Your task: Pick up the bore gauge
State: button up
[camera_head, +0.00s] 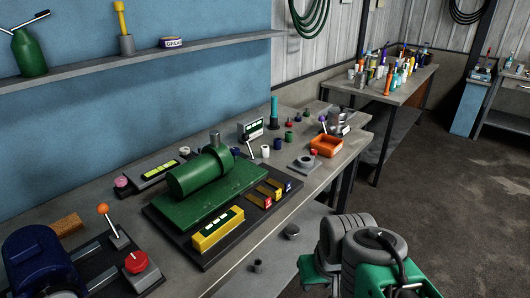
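I cannot tell for sure which item is the bore gauge. Many small parts stand on the grey workbench (323,182), and several are too small to identify. A teal upright cylinder on a dark base (274,113) stands toward the bench's far end. A pale box with a display (250,130) stands left of it, with a thin light rod near its foot. A grey metal device (338,118) with a dark handle stands at the far right corner. My green and grey arm links show at the lower right, beside the bench. No gripper fingers show.
A green machine (200,172) on a dark base fills the bench's middle. An orange tray (326,146) and a grey ring-shaped part (305,162) lie to its right. A blue motor (40,262) and levers are at lower left. A shelf (150,60) runs above. Open floor lies right.

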aim_at(274, 98)
jog(key=z, duration=1.5)
jog(key=i, duration=2.5)
jog(key=u, duration=4.15)
jog(key=i, duration=0.5)
jog(key=z, duration=0.1)
